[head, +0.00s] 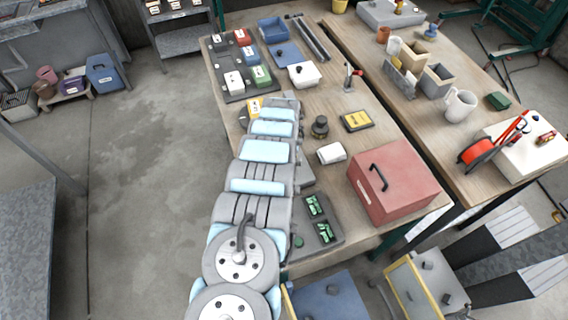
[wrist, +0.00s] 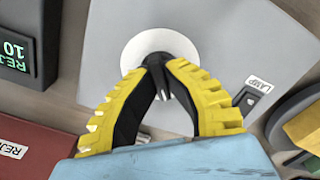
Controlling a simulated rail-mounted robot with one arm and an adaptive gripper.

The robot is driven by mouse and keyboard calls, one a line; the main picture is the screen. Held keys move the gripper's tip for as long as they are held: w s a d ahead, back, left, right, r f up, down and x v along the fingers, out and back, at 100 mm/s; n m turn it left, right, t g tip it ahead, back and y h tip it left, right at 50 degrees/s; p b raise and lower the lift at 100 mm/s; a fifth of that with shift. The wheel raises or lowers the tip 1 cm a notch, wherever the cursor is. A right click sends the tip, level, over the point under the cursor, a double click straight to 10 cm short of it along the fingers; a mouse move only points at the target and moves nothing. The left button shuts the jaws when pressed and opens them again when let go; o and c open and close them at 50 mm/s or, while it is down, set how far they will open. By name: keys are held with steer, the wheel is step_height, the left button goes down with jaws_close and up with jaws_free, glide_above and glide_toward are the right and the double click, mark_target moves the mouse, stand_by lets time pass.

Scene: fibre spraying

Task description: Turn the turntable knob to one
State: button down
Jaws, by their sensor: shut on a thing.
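In the wrist view, my gripper (wrist: 157,72) has its yellow-and-black fingers brought together over the middle of a round white dial (wrist: 150,45) on a grey panel (wrist: 225,45). The fingertips are shut on the small knob at the dial's centre. The fingers hide most of the knob, and I cannot read its pointer or any numbers. A dark round plate with a yellow piece (wrist: 305,126) on it shows at the right edge; it may be the turntable. In the head view my arm hides the gripper and knob.
A switch labelled LAMP (wrist: 251,97) is right of the dial. A dark box with green digits (wrist: 18,55) and a red box (wrist: 30,150) lie left. On the workbench, a red toolbox (head: 393,182), a white block (head: 331,153) and a yellow-faced box (head: 357,121) stand right of my arm.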

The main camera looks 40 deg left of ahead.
steer(key=shift+f+n, duration=0.1)
steer(key=shift+n, duration=0.4)
steer(key=c, duration=1.1)
jaws_free()
steer(key=shift+w+r, duration=0.1)
steer(key=shift+r, duration=5.95)
